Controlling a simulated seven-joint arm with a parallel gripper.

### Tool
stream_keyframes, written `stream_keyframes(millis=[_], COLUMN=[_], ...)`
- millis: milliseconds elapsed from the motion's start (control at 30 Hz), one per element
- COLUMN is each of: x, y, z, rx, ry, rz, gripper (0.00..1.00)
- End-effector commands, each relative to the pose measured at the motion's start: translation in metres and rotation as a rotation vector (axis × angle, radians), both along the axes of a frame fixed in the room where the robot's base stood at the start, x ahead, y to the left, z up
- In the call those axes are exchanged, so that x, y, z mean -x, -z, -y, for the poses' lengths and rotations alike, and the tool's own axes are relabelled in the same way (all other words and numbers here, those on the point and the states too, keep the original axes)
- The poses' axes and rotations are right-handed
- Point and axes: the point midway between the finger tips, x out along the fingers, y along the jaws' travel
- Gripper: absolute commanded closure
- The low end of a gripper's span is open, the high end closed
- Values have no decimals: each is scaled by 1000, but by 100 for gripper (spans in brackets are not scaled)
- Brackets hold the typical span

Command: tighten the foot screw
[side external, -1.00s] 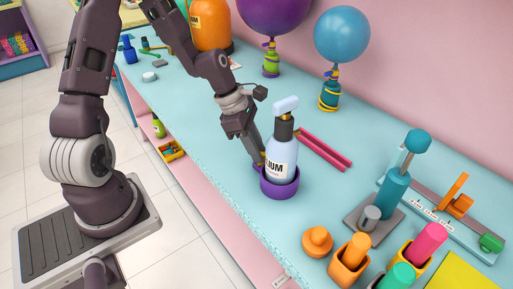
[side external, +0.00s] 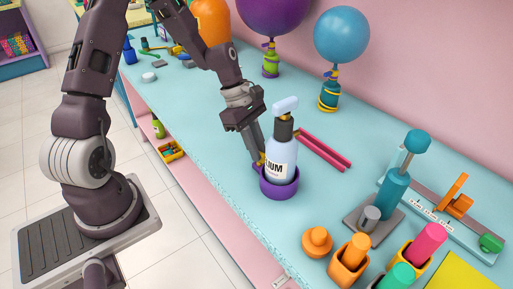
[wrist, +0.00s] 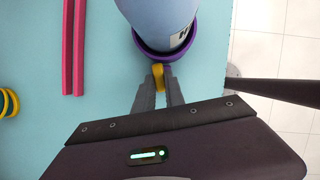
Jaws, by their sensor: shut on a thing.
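The helium bottle (side external: 281,160), pale blue with a dark collar and a light top, stands upright in a purple foot (side external: 279,189). The yellow foot screw (wrist: 158,72) sticks out from the side of the foot in the wrist view. My gripper (wrist: 159,84) is shut on the screw, with a finger on each side of it. In the side external view my gripper (side external: 259,161) reaches down to the left side of the foot. The screw is mostly hidden there by the fingers.
Two pink rails (side external: 323,152) lie just behind the bottle. An orange knob-like piece (side external: 317,242) and orange and yellow holders stand at the front right. A teal pump-like device (side external: 394,188) is to the right. The bench's front edge is close to the foot.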

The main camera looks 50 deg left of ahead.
Motion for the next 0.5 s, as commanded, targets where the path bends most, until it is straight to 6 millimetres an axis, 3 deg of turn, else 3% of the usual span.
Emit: stream_keyframes(millis=[500], x=[-7], y=[-1], z=[0], rx=[-2], ry=[491], rz=[3], gripper=[100])
